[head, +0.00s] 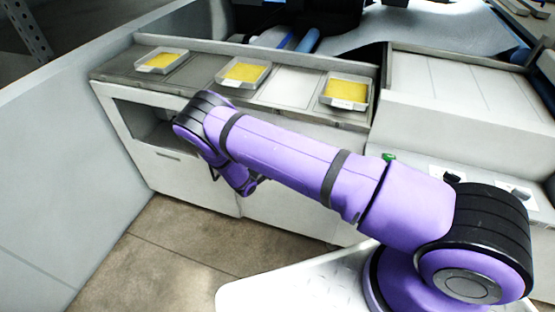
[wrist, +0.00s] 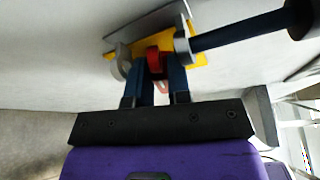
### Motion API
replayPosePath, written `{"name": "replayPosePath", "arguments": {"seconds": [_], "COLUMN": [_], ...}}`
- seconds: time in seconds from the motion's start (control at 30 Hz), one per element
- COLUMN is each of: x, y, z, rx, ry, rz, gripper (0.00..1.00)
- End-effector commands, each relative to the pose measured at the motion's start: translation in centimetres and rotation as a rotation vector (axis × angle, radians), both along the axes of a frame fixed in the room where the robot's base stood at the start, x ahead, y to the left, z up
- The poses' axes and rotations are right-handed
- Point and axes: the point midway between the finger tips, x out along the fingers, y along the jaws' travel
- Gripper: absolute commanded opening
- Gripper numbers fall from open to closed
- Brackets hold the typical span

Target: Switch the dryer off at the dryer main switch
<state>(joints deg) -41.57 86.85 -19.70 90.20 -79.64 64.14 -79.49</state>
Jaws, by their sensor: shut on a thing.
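The dryer main switch shows in the wrist view as a red handle (wrist: 153,62) in front of a yellow plate (wrist: 200,59) on a pale panel. My gripper (wrist: 156,76) has its two dark blue fingers on either side of the red handle and is shut on it. Grey rounded pieces flank the handle. The fingers partly cover the handle, so its exact turn is hard to tell. In the head view my purple arm reaches left and down to the cabinet front, and the fingertips and switch are hidden there.
A dark rod (wrist: 240,30) runs to the right close beside the switch. Yellow-filled trays (head: 346,91) sit along the cabinet top. Black knobs (head: 450,177) and a green button (head: 389,157) are on the right-hand front. Tiled floor (head: 170,250) is open at lower left, beside a pale wall (head: 60,170).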

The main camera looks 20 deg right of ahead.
Motion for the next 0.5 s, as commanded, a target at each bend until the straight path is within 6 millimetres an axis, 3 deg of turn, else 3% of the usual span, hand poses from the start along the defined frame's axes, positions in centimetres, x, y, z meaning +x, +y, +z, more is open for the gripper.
{"name": "replayPosePath", "arguments": {"seconds": [0.5], "x": [0.47], "y": [-0.24], "z": [-0.56], "rx": [-0.242], "ry": [0.169], "rz": [0.0], "gripper": [0.0]}}
